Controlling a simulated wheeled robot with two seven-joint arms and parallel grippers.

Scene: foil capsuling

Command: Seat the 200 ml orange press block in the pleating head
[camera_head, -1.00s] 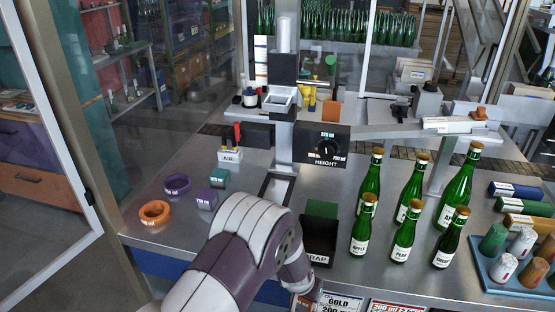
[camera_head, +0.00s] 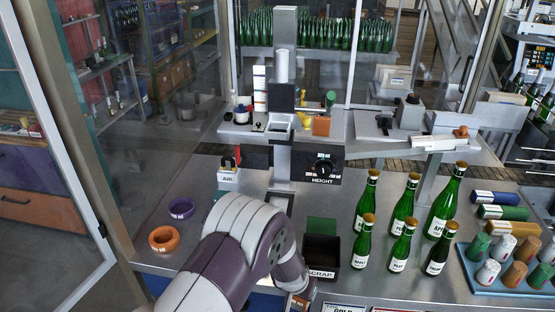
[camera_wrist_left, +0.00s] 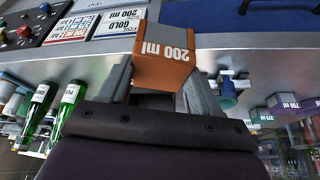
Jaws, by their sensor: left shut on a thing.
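In the left wrist view the orange press block (camera_wrist_left: 165,70) with a white "200 ml" label is between the fingers of my left gripper (camera_wrist_left: 158,84), which is shut on it. Its label reads upside down in that view. In the head view my left forearm and wrist fill the bottom middle and hide the gripper and block. The pleating head (camera_head: 284,95) stands on its column behind the worktop, with an open-topped square holder (camera_head: 280,125) below it. My right gripper is not in view.
An orange ring (camera_head: 164,238) and a purple ring (camera_head: 181,208) lie left of my arm. Right of it are the scrap bin (camera_head: 321,262) and several green bottles (camera_head: 403,210). The HEIGHT dial panel (camera_head: 318,169) is beside the column. A capsule tray (camera_head: 510,291) sits far right.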

